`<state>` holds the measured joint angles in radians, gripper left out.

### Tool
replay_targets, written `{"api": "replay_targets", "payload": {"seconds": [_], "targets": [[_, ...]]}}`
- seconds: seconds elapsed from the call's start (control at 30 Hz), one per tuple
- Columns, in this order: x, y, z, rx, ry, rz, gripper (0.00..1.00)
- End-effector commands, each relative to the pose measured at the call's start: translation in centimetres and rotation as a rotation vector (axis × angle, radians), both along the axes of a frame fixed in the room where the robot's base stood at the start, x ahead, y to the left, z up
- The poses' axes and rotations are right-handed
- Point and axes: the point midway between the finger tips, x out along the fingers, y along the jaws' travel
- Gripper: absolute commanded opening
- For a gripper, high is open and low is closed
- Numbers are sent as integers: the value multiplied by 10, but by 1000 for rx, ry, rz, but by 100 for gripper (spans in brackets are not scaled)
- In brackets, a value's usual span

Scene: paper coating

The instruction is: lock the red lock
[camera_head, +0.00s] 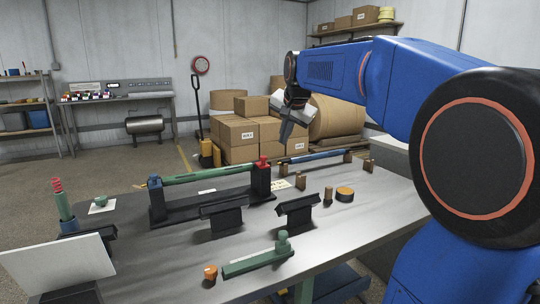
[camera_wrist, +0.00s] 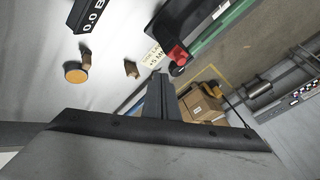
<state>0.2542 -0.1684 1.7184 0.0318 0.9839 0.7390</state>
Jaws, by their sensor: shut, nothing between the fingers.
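The red lock (camera_head: 263,162) is a small red part on top of the black right-hand post of a roller stand (camera_head: 210,205). A green roller (camera_head: 210,174) lies across the stand, from a blue part (camera_head: 155,182) on the left post to the red lock. I cannot tell whether the lock is open or closed. My gripper (camera_head: 285,138) is shut and empty, above and a little right of the red lock, apart from it. In the wrist view the red lock (camera_wrist: 178,54) shows just beyond my shut fingers (camera_wrist: 162,98).
Two black displays (camera_head: 222,215) stand in front of the stand. A blue roller (camera_head: 315,156) rests on small brown supports behind right. A green tool (camera_head: 258,262) and an orange-topped disc (camera_head: 345,193) lie on the metal table (camera_head: 375,205). The air around the red lock looks clear.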

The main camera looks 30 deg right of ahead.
Motion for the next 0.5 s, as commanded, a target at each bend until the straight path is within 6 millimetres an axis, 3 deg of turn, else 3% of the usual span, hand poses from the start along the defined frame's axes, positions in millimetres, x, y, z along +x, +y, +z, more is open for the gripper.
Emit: {"api": "replay_targets", "payload": {"seconds": [0.33,0.5], "targets": [[1,0,-2,0,1,1,0],[10,-2,-16,0,2,1,0]]}}
